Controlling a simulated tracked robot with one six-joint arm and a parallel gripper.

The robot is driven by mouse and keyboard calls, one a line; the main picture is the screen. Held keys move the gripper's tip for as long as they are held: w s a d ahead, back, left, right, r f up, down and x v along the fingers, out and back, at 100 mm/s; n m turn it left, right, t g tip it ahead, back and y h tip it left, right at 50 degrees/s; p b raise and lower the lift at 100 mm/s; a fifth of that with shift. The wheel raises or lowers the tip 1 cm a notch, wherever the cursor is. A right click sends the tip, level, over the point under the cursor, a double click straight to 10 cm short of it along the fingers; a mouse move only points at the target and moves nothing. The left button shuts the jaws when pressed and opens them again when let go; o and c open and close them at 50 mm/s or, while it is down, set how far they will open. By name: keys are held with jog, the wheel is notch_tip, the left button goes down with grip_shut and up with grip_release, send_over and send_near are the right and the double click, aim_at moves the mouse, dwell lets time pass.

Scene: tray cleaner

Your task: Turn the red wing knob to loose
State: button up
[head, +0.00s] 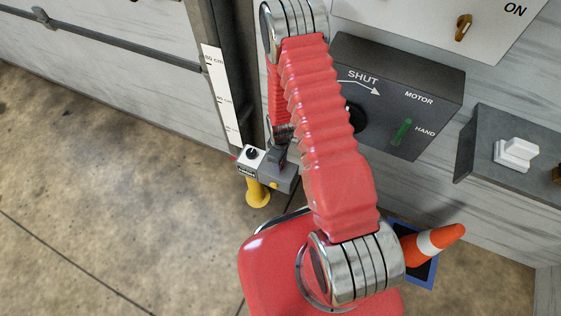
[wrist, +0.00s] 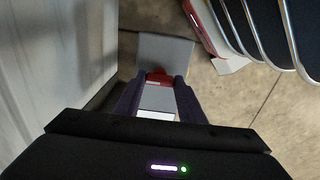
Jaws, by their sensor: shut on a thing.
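The red wing knob (wrist: 158,76) shows as a small red piece between the fingertips of my gripper (wrist: 157,88) in the wrist view. The dark fingers stand on either side of it and are shut on it. Most of the knob is hidden by the fingers, so I cannot tell its exact angle. A grey block (wrist: 158,98) with a white label lies in line with it between the fingers. In the head view my red arm covers much of the scene, and I cannot make out the knob clearly there.
A dark panel marked SHUT, MOTOR and HAND (head: 420,75) is on the wall, with a green lever (head: 402,131). Floor at left is clear.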

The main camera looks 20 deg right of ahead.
dwell(0.4)
jog(key=o, duration=1)
jog(key=shift+o, duration=0.2)
jog(key=shift+r, duration=0.1)
notch_tip(320, 180, up, 14)
jog(key=shift+f, duration=0.25)
dwell(0.4)
